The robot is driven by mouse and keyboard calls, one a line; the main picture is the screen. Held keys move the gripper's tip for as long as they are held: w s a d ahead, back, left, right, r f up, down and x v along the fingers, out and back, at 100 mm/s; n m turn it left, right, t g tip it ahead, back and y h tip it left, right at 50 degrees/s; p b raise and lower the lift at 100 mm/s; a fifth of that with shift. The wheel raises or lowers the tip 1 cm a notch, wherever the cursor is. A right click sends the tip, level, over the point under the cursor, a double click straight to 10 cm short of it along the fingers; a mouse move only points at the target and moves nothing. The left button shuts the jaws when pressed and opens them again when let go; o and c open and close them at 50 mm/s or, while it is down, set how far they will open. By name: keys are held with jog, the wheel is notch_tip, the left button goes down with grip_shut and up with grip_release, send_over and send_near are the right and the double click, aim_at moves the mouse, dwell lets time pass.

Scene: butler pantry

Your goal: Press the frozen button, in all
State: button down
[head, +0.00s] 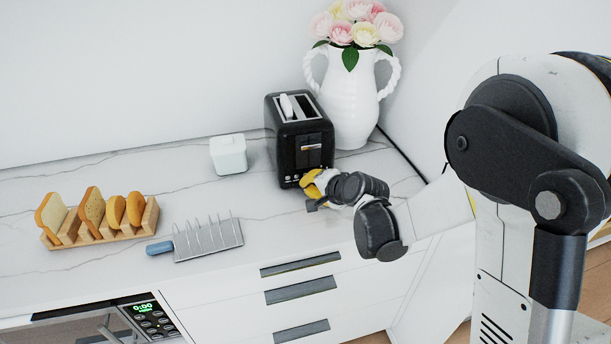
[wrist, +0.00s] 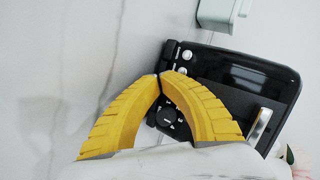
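A black toaster (head: 284,150) stands on the counter, and its front also shows in the wrist view (wrist: 245,82). On its front, the wrist view shows a dark dial (wrist: 168,118) and small round buttons (wrist: 187,57) along one edge. The labels are too small to read, so I cannot tell which button is frozen. My gripper (head: 308,190) is at the lower front of the toaster, with its yellow fingertips (wrist: 160,76) together and nothing visible between them. The tips lie over the control panel between the dial and the buttons. I cannot tell whether they touch it.
A white vase of flowers (head: 350,105) stands close behind and right of the toaster. A pale lidded box (head: 228,155) is to its left. A wooden rack of bread (head: 105,236) and a metal rack with a blue handle (head: 208,240) stand further left. Counter between is clear.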

jog(key=shift+w+a, duration=0.1)
jog(key=shift+w, duration=0.25)
jog(key=shift+w+a, duration=0.1)
jog(key=shift+w, duration=0.4)
dwell(0.7)
jog(key=shift+s, duration=0.15)
jog(key=shift+s+d+b, duration=0.25)
jog(key=shift+s+b, duration=0.1)
jog(key=shift+s, duration=0.4)
jog(key=shift+s+d+b, duration=0.1)
jog(key=shift+s+d, duration=0.15)
jog(key=shift+s, duration=0.55)
jog(key=shift+s+d+b, duration=0.1)
jog(key=shift+s+d, duration=0.1)
jog(key=shift+s, duration=0.65)
jog(key=shift+s+d+b, duration=0.1)
jog(key=shift+s+d, duration=0.15)
jog(key=shift+s, duration=0.55)
